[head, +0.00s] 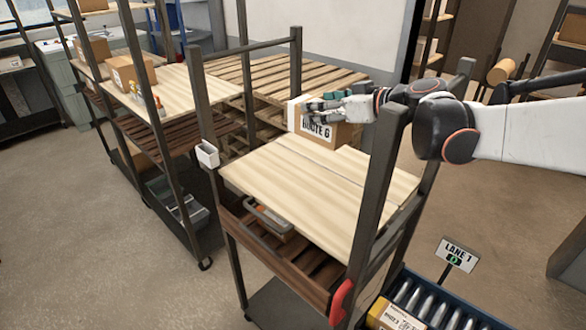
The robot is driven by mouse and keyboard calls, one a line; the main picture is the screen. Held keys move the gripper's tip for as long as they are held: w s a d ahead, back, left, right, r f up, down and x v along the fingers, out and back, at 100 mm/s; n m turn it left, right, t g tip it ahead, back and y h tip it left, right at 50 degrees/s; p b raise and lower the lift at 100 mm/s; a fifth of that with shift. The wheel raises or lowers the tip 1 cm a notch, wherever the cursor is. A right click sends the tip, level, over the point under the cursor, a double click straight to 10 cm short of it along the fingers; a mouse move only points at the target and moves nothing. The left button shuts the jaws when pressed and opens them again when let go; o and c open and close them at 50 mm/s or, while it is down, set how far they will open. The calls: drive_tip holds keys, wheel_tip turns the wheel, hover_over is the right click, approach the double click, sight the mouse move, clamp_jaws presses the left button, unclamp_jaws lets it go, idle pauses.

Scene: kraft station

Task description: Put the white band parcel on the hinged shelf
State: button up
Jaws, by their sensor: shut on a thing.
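The parcel is at the far edge of a pale wooden shelf (300,188) in a dark metal rack. I take this shelf, split by a seam, as the hinged shelf. It lies flat and its visible top is bare. I cannot tell whether the parcel touches it.
Dark rack posts (378,190) rise at the shelf's corners, one close to my arm. A lower slatted shelf (270,245) holds a grey tray. A roller conveyor (430,300) with a parcel stands at the lower right. Pallets (260,80) are stacked behind.

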drive_tip(key=f+b, duration=0.2)
drive_tip(key=f, duration=0.8)
drive_tip(key=f+b, duration=0.2)
drive_tip(key=f, duration=0.8)
drive_tip(key=shift+w+a, duration=0.15)
drive_tip(key=shift+w, duration=0.05)
drive_tip(key=shift+c, duration=0.2)
drive_tip(key=o, duration=1.4)
drive_tip(key=shift+r, duration=0.1)
drive_tip(key=p+v, duration=0.1)
drive_tip(key=v, duration=1.1)
